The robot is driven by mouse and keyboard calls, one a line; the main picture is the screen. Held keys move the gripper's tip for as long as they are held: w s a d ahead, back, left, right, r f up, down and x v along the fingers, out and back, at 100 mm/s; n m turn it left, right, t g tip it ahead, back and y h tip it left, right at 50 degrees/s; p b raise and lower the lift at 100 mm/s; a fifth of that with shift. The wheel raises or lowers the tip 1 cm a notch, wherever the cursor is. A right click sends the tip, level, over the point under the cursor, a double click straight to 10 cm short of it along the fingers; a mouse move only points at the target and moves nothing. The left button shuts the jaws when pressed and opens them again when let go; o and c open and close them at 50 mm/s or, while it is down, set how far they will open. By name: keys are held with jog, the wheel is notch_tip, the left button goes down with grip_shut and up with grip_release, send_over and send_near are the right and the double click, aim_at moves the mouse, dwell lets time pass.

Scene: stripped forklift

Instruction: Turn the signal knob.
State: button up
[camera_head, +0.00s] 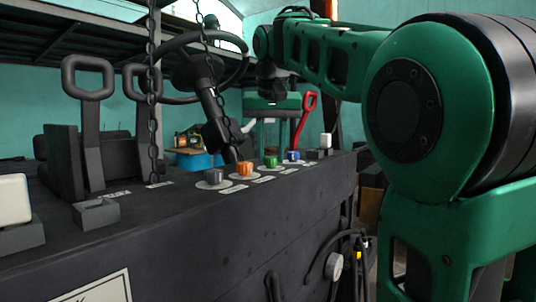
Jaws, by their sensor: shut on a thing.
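A row of knobs stands on the dark console: grey (214,176), orange (245,169), green (271,161) and blue (293,156). Each sits on a pale round plate with a small label beside it. The labels are too small to read, so I cannot tell which is the signal knob. My gripper (271,145) hangs from my arm and points down over the row. Its fingers come down at the green knob and are shut on it. The exact contact is small and hard to see.
A steering wheel (197,70) on its column and hanging chains (154,95) stand left of my gripper. Black loop-handled levers (88,125) rise at the left. A red lever (304,115) stands close to the right.

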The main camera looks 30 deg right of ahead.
jog(key=shift+w+a, duration=0.1)
jog(key=shift+a, duration=0.1)
jog(key=o, duration=1)
jog(key=shift+o, duration=0.2)
jog(key=v, duration=1)
jog(key=shift+w+r, duration=0.25)
jog(key=shift+r, duration=0.2)
